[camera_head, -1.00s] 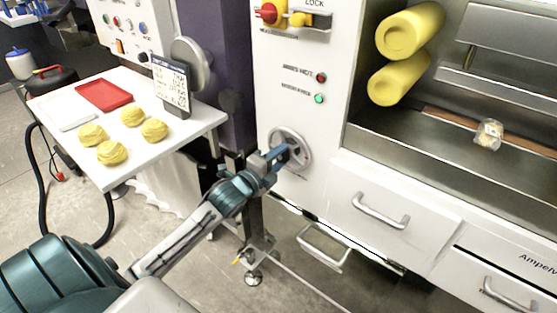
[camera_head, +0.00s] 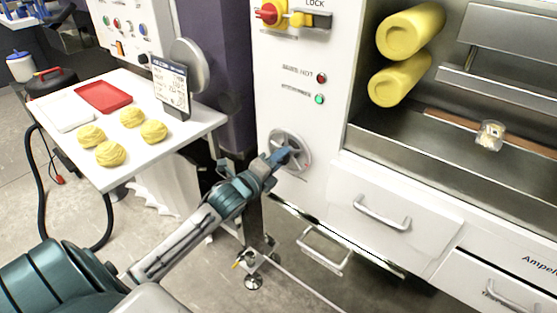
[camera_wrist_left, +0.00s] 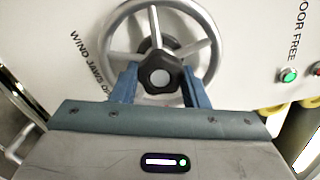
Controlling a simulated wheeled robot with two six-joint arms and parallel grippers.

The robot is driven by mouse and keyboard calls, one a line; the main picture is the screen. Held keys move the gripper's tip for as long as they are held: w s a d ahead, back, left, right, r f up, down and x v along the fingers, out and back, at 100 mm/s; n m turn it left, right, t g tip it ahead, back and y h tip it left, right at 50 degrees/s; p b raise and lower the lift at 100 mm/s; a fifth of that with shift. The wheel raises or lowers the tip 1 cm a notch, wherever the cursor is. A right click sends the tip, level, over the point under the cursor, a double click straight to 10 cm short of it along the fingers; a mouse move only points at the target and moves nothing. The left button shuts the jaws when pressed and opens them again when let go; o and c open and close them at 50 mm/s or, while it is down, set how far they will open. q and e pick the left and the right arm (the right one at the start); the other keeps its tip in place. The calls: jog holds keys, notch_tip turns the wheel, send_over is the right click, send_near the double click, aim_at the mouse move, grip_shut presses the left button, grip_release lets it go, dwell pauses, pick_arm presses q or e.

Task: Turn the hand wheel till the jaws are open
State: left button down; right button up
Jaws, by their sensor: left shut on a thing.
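The hand wheel (camera_head: 309,152) is a grey spoked ring on the front of the white cabinet, in the middle of the head view. My left gripper (camera_head: 279,158) reaches it from the lower left. In the left wrist view the blue fingers are shut on the dark lobed hub knob (camera_wrist_left: 160,76), one on each side, inside the wheel's rim (camera_wrist_left: 214,42). Lettering beside the wheel reads "WIND JAWS O", with the rest hidden. I cannot pick out the jaws themselves. My right gripper is out of view.
A green lamp (camera_head: 319,99) and a red lamp (camera_head: 322,78) sit above the wheel. Yellow rollers (camera_head: 410,30) are at the upper right, and drawer handles (camera_head: 382,212) stick out below. A white table (camera_head: 150,160) with dough pieces stands to the left.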

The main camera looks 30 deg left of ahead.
pick_arm(q)
jog(key=c, duration=0.8)
grip_release()
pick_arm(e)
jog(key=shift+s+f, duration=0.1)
pick_arm(q)
jog(key=shift+s, duration=0.1)
jog(key=shift+s+a, duration=0.2)
jog(key=shift+s, duration=2.45)
jog(key=shift+s+a, duration=0.15)
jog(key=shift+s, duration=2.5)
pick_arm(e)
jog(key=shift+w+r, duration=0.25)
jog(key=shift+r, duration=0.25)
